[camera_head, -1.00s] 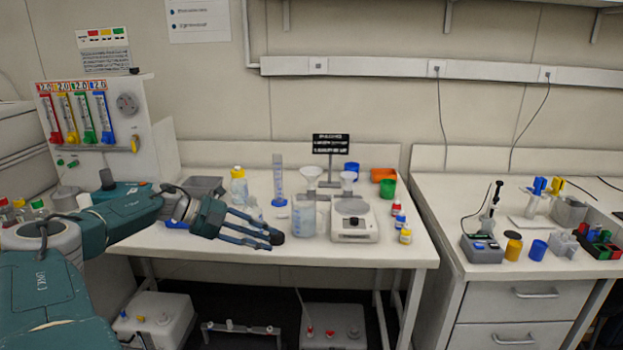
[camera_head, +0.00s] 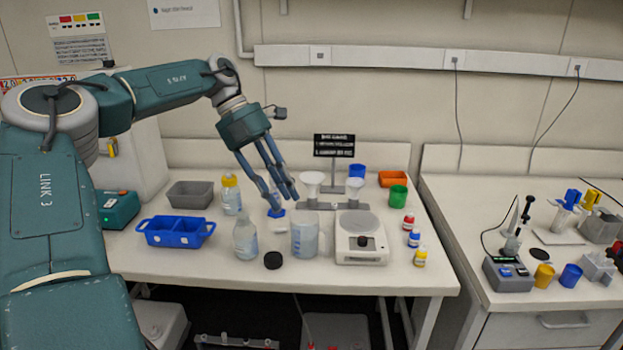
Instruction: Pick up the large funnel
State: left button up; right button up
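Two white funnels stand in a grey stand (camera_head: 325,206) at the back of the bench. The left one (camera_head: 313,178) looks wider, so I take it as the large funnel; the smaller funnel (camera_head: 354,186) is to its right. My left gripper (camera_head: 284,199) points down just left of the large funnel. Its fingers are spread and hold nothing that I can see. They appear apart from the funnel, though depth is hard to judge. The fingers cover most of a measuring cylinder, whose blue base (camera_head: 276,213) shows below them. My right gripper is out of view.
A beaker (camera_head: 305,236) and a balance (camera_head: 361,241) stand in front of the funnels. A clear bottle (camera_head: 246,238), a yellow-capped bottle (camera_head: 231,195) and a blue tray (camera_head: 174,244) are left. A black sign (camera_head: 334,145) rises behind; green (camera_head: 398,197) and orange (camera_head: 393,178) containers are right.

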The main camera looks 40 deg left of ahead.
aim_at(313, 180)
jog(key=i+j, duration=0.25)
jog(key=j, duration=0.15)
jog(key=i+j, duration=0.25)
jog(key=j, duration=0.15)
jog(key=i+j, duration=0.5)
jog(key=j, duration=0.25)
